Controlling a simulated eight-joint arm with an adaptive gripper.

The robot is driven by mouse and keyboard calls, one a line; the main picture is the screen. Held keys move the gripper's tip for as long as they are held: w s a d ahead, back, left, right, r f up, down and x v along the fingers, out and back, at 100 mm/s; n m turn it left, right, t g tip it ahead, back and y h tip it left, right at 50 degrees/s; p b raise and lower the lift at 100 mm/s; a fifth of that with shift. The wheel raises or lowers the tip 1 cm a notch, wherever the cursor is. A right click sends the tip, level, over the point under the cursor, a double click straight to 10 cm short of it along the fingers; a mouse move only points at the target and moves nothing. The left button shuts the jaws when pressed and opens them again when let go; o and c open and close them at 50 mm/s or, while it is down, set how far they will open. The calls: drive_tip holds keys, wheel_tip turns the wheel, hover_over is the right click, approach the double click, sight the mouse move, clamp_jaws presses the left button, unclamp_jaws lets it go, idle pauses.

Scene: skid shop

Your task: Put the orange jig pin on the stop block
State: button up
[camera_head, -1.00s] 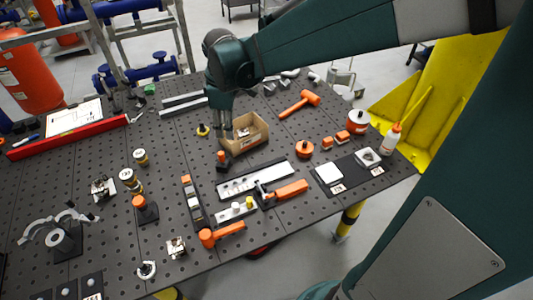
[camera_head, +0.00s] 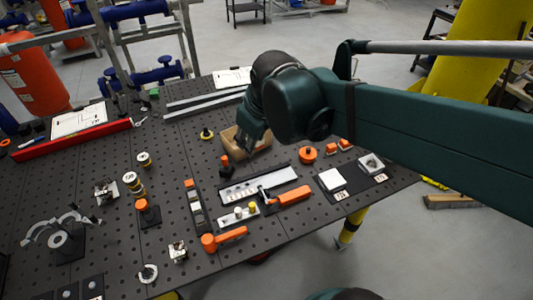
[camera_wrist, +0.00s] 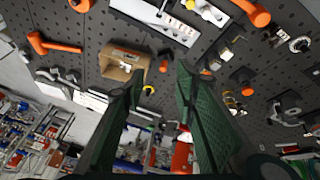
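A small orange-topped piece on a black base (camera_head: 225,161) stands on the perforated table at the left of the cardboard box; it also shows in the wrist view (camera_wrist: 164,62). A second orange-topped piece (camera_head: 142,205) stands on a black plate further left, and in the wrist view (camera_wrist: 246,88). I cannot tell for certain which is the jig pin or which black part is the stop block. My gripper (camera_head: 247,150) is tilted over the box; its two fingers (camera_wrist: 160,80) are spread with nothing between them. Its fingertips are partly unclear in the head view.
The open cardboard box (camera_head: 229,148) lies under my gripper. A long white-topped fixture (camera_head: 258,186), an orange-handled clamp (camera_head: 292,194) and a narrow strip (camera_head: 195,205) are nearer the front.

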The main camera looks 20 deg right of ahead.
drive_tip(key=s+d+m+t, duration=0.1)
drive_tip(key=s+m+t, duration=0.1)
drive_tip(key=s+m, duration=0.3)
drive_tip(key=shift+s+d+f, duration=0.25)
drive_tip(key=shift+s, duration=1.7)
wheel_tip(320, 180, down, 10)
drive_tip(key=b, duration=0.9)
drive_tip(key=shift+b, duration=0.4)
drive_tip(key=shift+r, duration=0.1)
